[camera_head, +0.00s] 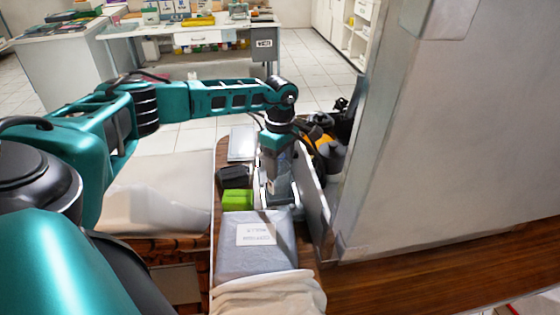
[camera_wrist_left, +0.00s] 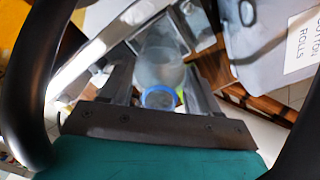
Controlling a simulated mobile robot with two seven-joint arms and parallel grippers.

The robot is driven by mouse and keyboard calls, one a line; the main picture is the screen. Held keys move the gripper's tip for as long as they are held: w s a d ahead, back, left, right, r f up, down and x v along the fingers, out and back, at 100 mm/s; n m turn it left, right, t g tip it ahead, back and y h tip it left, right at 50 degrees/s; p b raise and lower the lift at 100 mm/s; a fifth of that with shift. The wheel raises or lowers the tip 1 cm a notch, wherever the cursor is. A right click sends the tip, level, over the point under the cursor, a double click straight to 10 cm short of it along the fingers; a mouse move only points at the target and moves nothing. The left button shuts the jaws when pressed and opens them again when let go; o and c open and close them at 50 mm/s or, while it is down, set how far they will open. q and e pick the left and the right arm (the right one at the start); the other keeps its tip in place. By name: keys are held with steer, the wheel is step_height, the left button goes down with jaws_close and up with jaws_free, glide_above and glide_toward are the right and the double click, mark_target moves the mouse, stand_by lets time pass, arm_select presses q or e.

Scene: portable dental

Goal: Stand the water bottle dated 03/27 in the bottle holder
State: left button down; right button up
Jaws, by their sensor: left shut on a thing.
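My left gripper (camera_head: 278,182) points down among the items on the wooden surface. In the left wrist view it is shut on a clear bottle (camera_wrist_left: 160,65) with a blue-ringed cap (camera_wrist_left: 158,97), which sits between the two fingers. No date can be read on this bottle. In the head view the bottle is mostly hidden by the gripper. I cannot make out the bottle holder for certain. My right gripper is not in view.
A grey pack labelled cotton rolls (camera_head: 255,257) lies in front of the gripper. A green box (camera_head: 238,199) and a black item (camera_head: 234,177) are to its left. A pale upright panel (camera_head: 312,195) stands close on its right, beside a large grey cabinet (camera_head: 440,130).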

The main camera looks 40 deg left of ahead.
arm_select(q)
steer(key=shift+f, duration=0.15)
stand_by(0.5)
steer(key=shift+c, duration=0.8)
jaws_free()
step_height(320, 180, up, 13)
steer(key=shift+f, duration=0.1)
stand_by(0.3)
